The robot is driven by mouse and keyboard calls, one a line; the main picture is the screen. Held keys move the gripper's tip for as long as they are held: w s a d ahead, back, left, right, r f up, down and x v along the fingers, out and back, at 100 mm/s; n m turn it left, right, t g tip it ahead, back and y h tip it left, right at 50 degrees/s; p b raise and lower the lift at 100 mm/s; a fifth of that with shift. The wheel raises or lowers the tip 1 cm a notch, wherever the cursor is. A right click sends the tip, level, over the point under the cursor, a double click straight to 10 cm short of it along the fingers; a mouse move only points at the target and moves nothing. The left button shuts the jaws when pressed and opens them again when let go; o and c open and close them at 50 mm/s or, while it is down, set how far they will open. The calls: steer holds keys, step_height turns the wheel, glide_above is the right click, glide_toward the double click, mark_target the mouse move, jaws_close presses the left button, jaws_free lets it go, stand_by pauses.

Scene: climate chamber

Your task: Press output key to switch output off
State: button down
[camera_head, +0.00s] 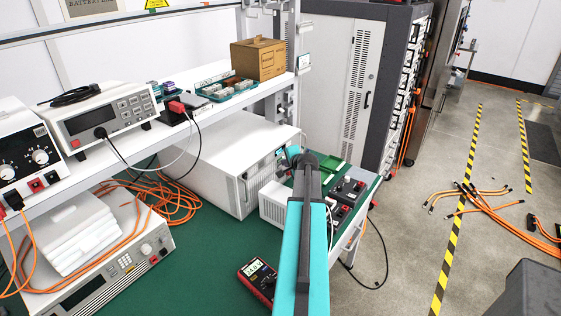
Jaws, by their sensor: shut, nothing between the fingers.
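My teal and dark-grey arm (305,235) reaches up from the bottom edge over the bench, its far joint in front of the large white instrument (215,155). My gripper and its fingertips are not visible; the arm seems to hide them. The large instrument's narrow front panel (262,172) faces right, with a small screen partly behind my arm. A bench power unit (95,290) with a small display, keypad and knobs stands at lower left. No output key can be told by its label at this size.
A red multimeter (258,279) lies on the green bench top (205,285). A small board with red and black terminals (345,195) sits right of my arm. A shelf (190,122) holds more instruments. Orange cables (165,203) lie behind the power unit. Floor at right is partly clear.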

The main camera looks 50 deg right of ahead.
steer(key=shift+w, duration=0.15)
stand_by(0.6)
steer(key=shift+s+b, duration=0.35)
steer(key=shift+s, duration=0.4)
steer(key=shift+s, duration=0.1)
steer(key=shift+s+b, duration=0.9)
steer(key=shift+s, duration=1.5)
